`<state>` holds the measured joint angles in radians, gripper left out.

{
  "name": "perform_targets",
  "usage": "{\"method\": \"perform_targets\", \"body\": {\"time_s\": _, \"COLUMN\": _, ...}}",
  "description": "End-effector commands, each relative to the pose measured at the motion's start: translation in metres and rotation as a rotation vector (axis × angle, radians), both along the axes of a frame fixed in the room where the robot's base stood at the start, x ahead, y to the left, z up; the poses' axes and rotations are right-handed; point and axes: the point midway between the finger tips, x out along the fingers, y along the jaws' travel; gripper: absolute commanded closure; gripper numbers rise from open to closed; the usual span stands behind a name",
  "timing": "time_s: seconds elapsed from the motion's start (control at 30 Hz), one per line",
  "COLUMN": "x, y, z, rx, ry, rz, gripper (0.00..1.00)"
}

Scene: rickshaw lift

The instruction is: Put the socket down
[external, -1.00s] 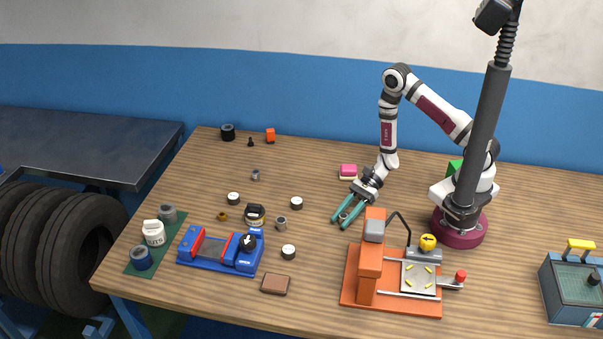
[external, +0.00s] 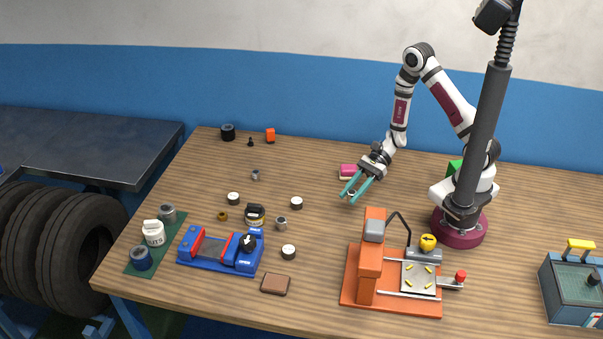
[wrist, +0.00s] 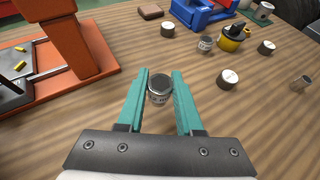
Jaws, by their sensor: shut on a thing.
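My gripper (external: 354,195) has teal fingers and is shut on a small grey metal socket (wrist: 160,90). In the wrist view the socket sits between the fingers close to their tips, with its round open top facing the camera. In the external view the socket shows only as a small grey spot (external: 351,192) between the fingertips. The gripper is over the wooden table, behind the orange press station (external: 372,270). It appears raised, but the gap under the socket is hard to judge.
A brown block (external: 275,284), a blue and red fixture (external: 215,259) and several small round parts are to the left. Bare wood (external: 320,240) lies between the fixture and the orange station.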

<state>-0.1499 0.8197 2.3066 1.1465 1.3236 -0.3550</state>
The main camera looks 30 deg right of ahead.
Motion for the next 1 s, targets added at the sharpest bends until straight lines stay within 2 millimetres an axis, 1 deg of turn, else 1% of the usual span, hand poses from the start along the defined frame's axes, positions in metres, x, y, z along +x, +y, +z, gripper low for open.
{"method": "perform_targets", "body": {"time_s": 0.03, "x": 0.006, "y": -0.011, "z": 0.007, "rx": -0.001, "ry": -0.004, "rz": -0.007, "gripper": 1.00}}
{"method": "perform_targets", "body": {"time_s": 0.1, "x": 0.012, "y": -0.027, "z": 0.017, "rx": 0.000, "ry": -0.006, "rz": -0.006, "gripper": 1.00}}
{"method": "perform_targets", "body": {"time_s": 0.23, "x": 0.021, "y": -0.053, "z": 0.033, "rx": -0.001, "ry": -0.004, "rz": -0.005, "gripper": 1.00}}
{"method": "perform_targets", "body": {"time_s": 0.3, "x": 0.025, "y": -0.063, "z": 0.040, "rx": 0.000, "ry": -0.003, "rz": -0.003, "gripper": 1.00}}
{"method": "perform_targets", "body": {"time_s": 0.37, "x": 0.028, "y": -0.068, "z": 0.043, "rx": -0.002, "ry": -0.002, "rz": -0.004, "gripper": 1.00}}
{"method": "perform_targets", "body": {"time_s": 0.47, "x": 0.043, "y": -0.072, "z": 0.043, "rx": -0.011, "ry": -0.003, "rz": -0.022, "gripper": 1.00}}
{"method": "perform_targets", "body": {"time_s": 0.57, "x": 0.077, "y": -0.069, "z": 0.039, "rx": -0.026, "ry": -0.005, "rz": -0.071, "gripper": 1.00}}
{"method": "perform_targets", "body": {"time_s": 0.6, "x": 0.094, "y": -0.067, "z": 0.037, "rx": -0.033, "ry": -0.007, "rz": -0.098, "gripper": 1.00}}
{"method": "perform_targets", "body": {"time_s": 0.67, "x": 0.122, "y": -0.063, "z": 0.036, "rx": -0.040, "ry": -0.009, "rz": -0.144, "gripper": 1.00}}
{"method": "perform_targets", "body": {"time_s": 0.7, "x": 0.142, "y": -0.059, "z": 0.036, "rx": -0.041, "ry": -0.010, "rz": -0.176, "gripper": 1.00}}
{"method": "perform_targets", "body": {"time_s": 0.77, "x": 0.170, "y": -0.054, "z": 0.036, "rx": -0.039, "ry": -0.009, "rz": -0.226, "gripper": 1.00}}
{"method": "perform_targets", "body": {"time_s": 0.8, "x": 0.189, "y": -0.050, "z": 0.038, "rx": -0.035, "ry": -0.009, "rz": -0.257, "gripper": 1.00}}
{"method": "perform_targets", "body": {"time_s": 0.9, "x": 0.224, "y": -0.042, "z": 0.043, "rx": -0.019, "ry": -0.004, "rz": -0.322, "gripper": 1.00}}
{"method": "perform_targets", "body": {"time_s": 1.0, "x": 0.242, "y": -0.035, "z": 0.046, "rx": -0.006, "ry": 0.001, "rz": -0.356, "gripper": 1.00}}
